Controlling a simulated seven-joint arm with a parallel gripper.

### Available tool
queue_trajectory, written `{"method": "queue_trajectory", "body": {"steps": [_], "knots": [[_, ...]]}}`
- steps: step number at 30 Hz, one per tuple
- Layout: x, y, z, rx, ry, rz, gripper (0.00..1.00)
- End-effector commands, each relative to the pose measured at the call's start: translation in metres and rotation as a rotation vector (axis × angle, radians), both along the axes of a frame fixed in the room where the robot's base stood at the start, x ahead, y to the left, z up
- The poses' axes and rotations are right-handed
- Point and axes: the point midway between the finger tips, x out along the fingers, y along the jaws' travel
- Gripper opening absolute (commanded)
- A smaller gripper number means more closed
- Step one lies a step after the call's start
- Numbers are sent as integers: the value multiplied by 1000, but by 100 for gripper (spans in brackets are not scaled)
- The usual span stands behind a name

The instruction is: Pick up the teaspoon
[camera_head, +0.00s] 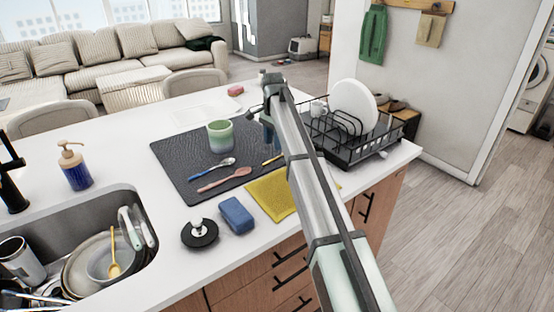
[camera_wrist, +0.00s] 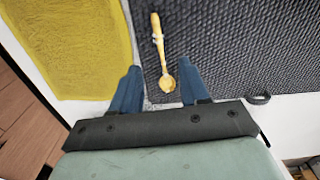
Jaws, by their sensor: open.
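A gold spoon (camera_wrist: 157,48) lies on the dark textured mat (camera_wrist: 240,50) in the wrist view. Its bowl (camera_wrist: 168,84) points toward my gripper (camera_wrist: 159,68). My gripper is open, with one blue finger on each side of the spoon in the picture; I cannot tell how far above it they are. In the head view the gold spoon (camera_head: 271,160) is partly hidden by my arm. A spoon with a blue handle and silver bowl (camera_head: 212,169) and a pink spoon (camera_head: 225,179) lie left of it on the mat. I cannot tell which one is the teaspoon.
A green cup (camera_head: 220,135) stands on the mat. A yellow cloth (camera_head: 270,195), blue sponge (camera_head: 236,215) and black round lid-like item (camera_head: 199,233) lie in front. A dish rack (camera_head: 365,150) with a white plate stands right. The sink (camera_head: 60,220) holds dishes.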

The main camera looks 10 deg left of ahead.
Motion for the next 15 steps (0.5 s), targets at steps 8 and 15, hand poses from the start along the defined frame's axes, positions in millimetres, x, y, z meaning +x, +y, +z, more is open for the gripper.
{"method": "queue_trajectory", "body": {"steps": [8, 15], "knots": [[-1, 0, -17, -1, 1, 1, 45], [-3, 2, -46, -1, 2, 1, 45]]}}
